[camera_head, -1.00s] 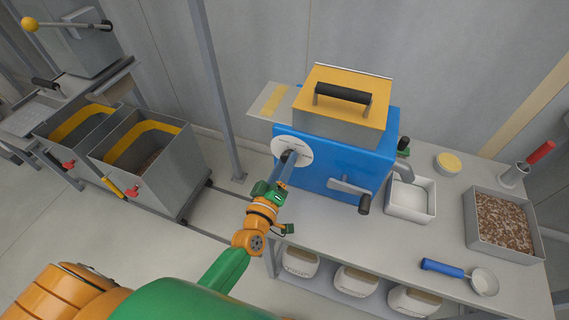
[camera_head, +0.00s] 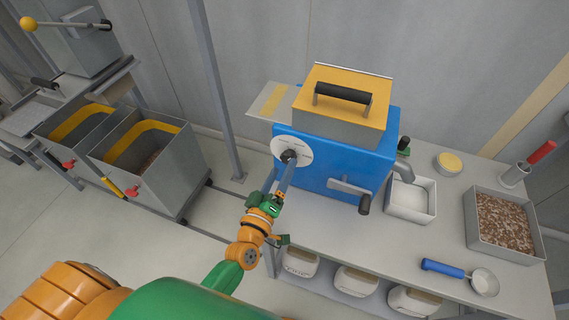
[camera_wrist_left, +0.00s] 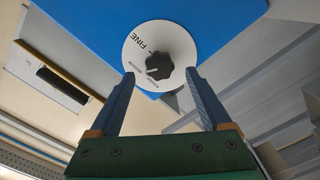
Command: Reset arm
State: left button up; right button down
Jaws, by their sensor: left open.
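My left gripper (camera_head: 277,178) is in front of the blue machine (camera_head: 325,177), just below its white round dial (camera_head: 280,145). In the left wrist view the gripper (camera_wrist_left: 160,77) is open, with two blue-grey fingers spread and nothing between them. The dial's black knob (camera_wrist_left: 159,66) lies beyond the fingertips, apart from them as far as I can see. The dial face (camera_wrist_left: 143,45) carries the word FINE. In the head view the knob (camera_head: 289,156) is small, near the fingertips. My right gripper is not in view.
The table (camera_head: 375,240) holds a white box of white powder (camera_head: 410,213), a tray of brown material (camera_head: 468,232) and a blue-handled scoop (camera_head: 442,267). Grey bins (camera_head: 170,180) stand on the left, by a metal post (camera_head: 215,90). The floor between is clear.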

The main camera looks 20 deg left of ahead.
pick_arm(q)
jog(key=s, duration=0.4)
jog(key=shift+s, duration=0.2)
